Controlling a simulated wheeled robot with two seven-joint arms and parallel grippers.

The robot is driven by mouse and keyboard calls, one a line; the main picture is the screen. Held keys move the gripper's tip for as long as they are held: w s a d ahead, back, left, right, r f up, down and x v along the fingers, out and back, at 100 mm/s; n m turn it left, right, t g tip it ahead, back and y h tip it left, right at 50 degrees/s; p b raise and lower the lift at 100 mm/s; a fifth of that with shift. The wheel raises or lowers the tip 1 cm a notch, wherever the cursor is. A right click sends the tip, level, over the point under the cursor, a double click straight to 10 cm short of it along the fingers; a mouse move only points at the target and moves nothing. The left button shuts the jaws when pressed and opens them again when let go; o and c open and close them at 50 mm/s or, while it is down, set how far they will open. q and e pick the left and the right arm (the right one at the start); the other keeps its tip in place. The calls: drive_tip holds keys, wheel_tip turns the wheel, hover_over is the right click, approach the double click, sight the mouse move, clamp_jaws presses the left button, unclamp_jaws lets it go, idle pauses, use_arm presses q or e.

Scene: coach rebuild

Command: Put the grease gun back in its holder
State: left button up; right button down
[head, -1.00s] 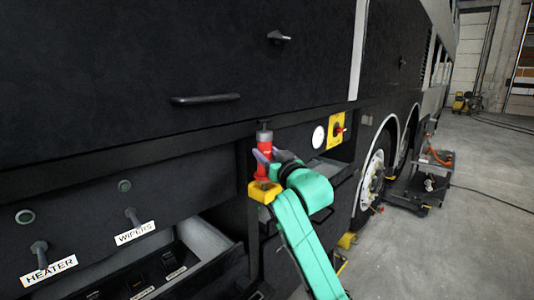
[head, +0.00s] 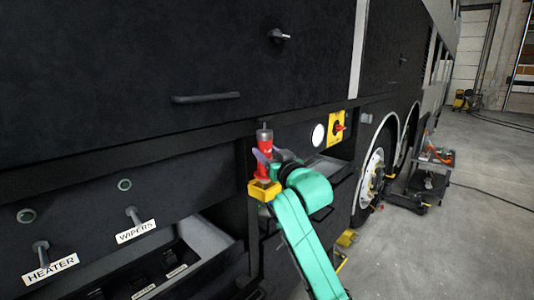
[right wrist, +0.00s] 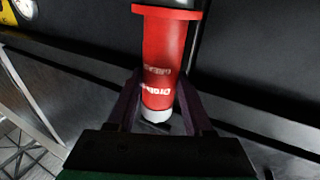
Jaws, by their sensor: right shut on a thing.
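The grease gun (head: 265,144) is a red upright cylinder with a grey top, close to the dark side of the coach. My right gripper (head: 263,158) is shut on it around its red body. In the right wrist view the two dark purple fingers (right wrist: 155,112) flank the red body (right wrist: 163,60) near its pale end. A yellow block-like part (head: 264,190), which looks like the holder, lies directly below the gun in the head view. I cannot tell whether the gun's lower end is inside, touching or just above it. My left gripper is not in view.
A drawer with switches (head: 173,262) is open at lower left, below levers labelled heater and wipers. A yellow switch panel (head: 337,129) and a white dial (head: 318,135) are right of the gun. A cart (head: 420,185) stands by the wheel. The floor at right is mostly clear.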

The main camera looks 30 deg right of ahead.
drive_tip(key=shift+f+b, duration=0.8)
drive_tip(key=shift+f, duration=0.3)
drive_tip(key=shift+c, duration=1.1)
unclamp_jaws()
drive_tip(key=shift+s, duration=0.1)
drive_tip(key=shift+f, duration=0.15)
drive_tip(key=s+b, duration=0.6)
drive_tip(key=s, duration=0.8)
drive_tip(key=shift+s+a+f+b, duration=0.2)
drive_tip(key=shift+a+f+b, duration=0.1)
drive_tip(key=shift+a+f, duration=0.15)
